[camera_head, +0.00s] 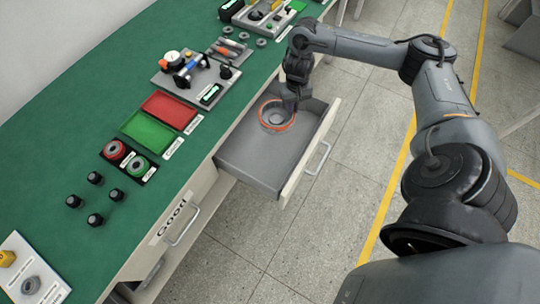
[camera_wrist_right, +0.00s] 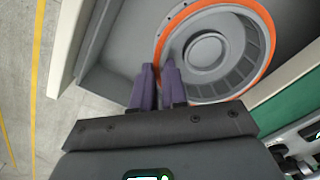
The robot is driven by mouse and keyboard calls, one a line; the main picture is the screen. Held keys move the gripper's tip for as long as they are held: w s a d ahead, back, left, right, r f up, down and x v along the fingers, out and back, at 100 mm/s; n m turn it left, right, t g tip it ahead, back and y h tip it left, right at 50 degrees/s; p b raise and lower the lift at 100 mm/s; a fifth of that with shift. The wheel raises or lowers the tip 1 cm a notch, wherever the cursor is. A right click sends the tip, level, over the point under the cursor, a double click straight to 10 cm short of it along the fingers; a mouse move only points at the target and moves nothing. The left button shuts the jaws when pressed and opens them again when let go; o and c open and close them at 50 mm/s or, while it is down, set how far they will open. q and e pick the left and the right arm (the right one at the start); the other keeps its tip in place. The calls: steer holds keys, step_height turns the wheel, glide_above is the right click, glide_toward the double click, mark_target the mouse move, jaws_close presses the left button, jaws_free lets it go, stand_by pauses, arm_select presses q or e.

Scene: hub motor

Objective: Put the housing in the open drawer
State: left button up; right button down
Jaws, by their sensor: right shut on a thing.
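The housing (camera_head: 277,116), a round grey part with an orange rim, is at the open drawer (camera_head: 246,172), toward its far end in the head view. In the right wrist view the housing (camera_wrist_right: 215,85) fills the upper right, with the grey drawer floor (camera_wrist_right: 112,85) around it. My right gripper (camera_head: 290,108) reaches down into the drawer from above. In the wrist view its purple fingers (camera_wrist_right: 160,85) are close together at the housing's rim, shut on it. Whether the housing rests on the drawer floor is hard to tell. My left gripper is not in view.
The green bench (camera_head: 60,150) holds a red tray (camera_head: 168,110), a green tray (camera_head: 147,132), several black knobs (camera_head: 94,178) and tool boards. A drawer labelled Good (camera_head: 180,222) is closed, nearer than the open one. The tiled floor (camera_head: 330,220) is clear.

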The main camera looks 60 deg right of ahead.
steer(key=f+b, duration=0.2)
steer(key=f, duration=0.2)
steer(key=d+f+b, duration=0.1)
steer(key=f+b, duration=0.1)
steer(key=f, duration=0.2)
steer(key=f+b, duration=0.1)
steer(key=f, duration=0.3)
steer(key=shift+s+d+f+b, duration=0.3)
steer(key=shift+d+f+b, duration=0.05)
steer(key=shift+b, duration=0.05)
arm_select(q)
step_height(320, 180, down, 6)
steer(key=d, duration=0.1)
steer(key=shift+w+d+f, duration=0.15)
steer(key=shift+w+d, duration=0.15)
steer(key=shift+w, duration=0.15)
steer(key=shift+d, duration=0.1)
arm_select(e)
steer(key=c, duration=1.6)
jaws_free()
steer(key=shift+f, duration=0.15)
steer(key=o, duration=0.4)
steer(key=shift+o, duration=0.2)
